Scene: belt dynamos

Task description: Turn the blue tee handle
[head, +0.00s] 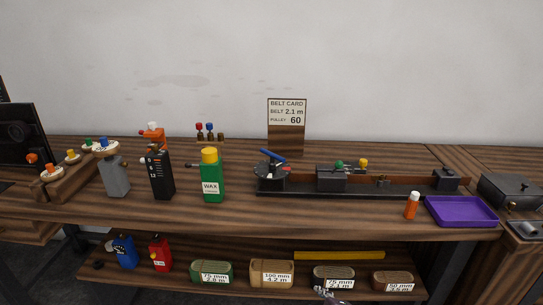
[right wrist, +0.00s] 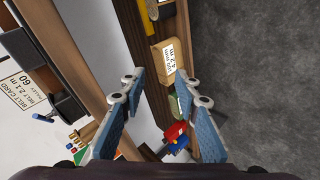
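The blue tee handle (head: 271,157) is a slanted blue bar on top of a round dark fixture (head: 272,172). The fixture stands at the left end of a long dark rail (head: 350,190) on the bench. In the right wrist view a blue bar (right wrist: 56,88) shows at the left, which looks like the same handle. My right gripper (right wrist: 160,80) is open, with nothing between its blue-padded fingers, and apart from the handle. A small grey gripper part (head: 330,296) shows at the bottom of the head view, likely my right one. My left gripper is not in view.
A green wax bottle (head: 211,178) stands left of the fixture, and a dark box (head: 160,175) beyond it. The belt card (head: 287,127) stands behind. Belt rolls (head: 271,273) lie on the lower shelf.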

